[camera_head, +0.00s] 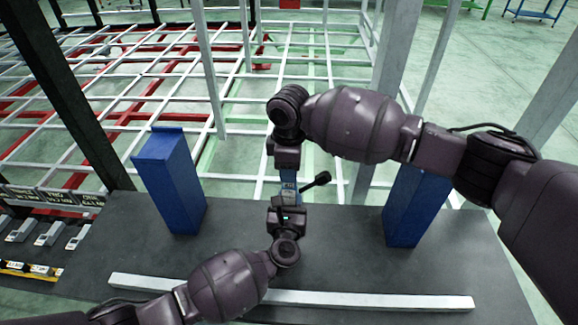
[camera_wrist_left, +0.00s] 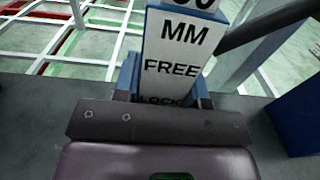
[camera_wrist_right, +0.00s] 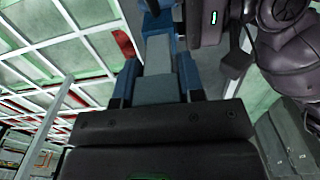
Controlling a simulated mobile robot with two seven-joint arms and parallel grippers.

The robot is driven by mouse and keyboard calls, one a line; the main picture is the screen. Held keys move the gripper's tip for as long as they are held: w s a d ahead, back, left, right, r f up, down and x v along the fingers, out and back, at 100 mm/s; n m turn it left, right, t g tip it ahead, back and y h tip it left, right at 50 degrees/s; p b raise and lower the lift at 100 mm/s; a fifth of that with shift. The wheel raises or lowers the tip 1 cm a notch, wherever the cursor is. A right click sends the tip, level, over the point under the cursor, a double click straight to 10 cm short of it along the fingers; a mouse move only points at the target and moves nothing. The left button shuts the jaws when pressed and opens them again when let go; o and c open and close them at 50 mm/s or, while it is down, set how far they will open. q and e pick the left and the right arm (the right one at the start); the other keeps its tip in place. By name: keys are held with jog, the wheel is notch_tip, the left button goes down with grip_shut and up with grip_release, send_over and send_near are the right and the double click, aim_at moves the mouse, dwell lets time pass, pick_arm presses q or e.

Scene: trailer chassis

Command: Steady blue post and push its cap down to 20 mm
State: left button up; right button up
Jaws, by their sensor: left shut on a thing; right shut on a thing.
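The middle blue post (camera_head: 289,189) stands on the dark bench between my grippers, mostly hidden by them. In the left wrist view, its white label plate (camera_wrist_left: 178,68) reads "MM", "FREE" and a partly hidden "LOCK"; the number above is cut off. My left gripper (camera_head: 288,203) is shut on the post's lower part. My right gripper (camera_head: 289,172) is above it, pointing down, shut on the post's upper end; the grey-blue piece between its fingers (camera_wrist_right: 158,75) appears to be the cap. A black-knobbed lever (camera_head: 317,180) sticks out to the right. The cap's height reading cannot be made out.
Larger blue blocks stand left (camera_head: 172,182) and right (camera_head: 412,210) of the post on the dark bench (camera_head: 225,255). A long white bar (camera_head: 360,300) lies along the front. Small grey pieces (camera_head: 48,233) are at left. A white and red frame (camera_head: 130,90) is behind.

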aim_at(288, 187)
jog(key=shift+f, duration=1.75)
jog(key=shift+s+d+f, duration=0.1)
jog(key=shift+s+f, duration=0.2)
jog(key=shift+f, duration=0.5)
dwell(1.7)
jog(key=o, duration=1)
jog(key=shift+s+a, duration=0.1)
jog(key=shift+a, duration=0.1)
jog(key=shift+r, duration=0.15)
jog(key=shift+w+d+r, duration=0.1)
jog(key=shift+w+r, duration=0.05)
jog(key=shift+r, duration=0.6)
jog(key=shift+w+r, duration=0.15)
jog(key=shift+r, duration=2.65)
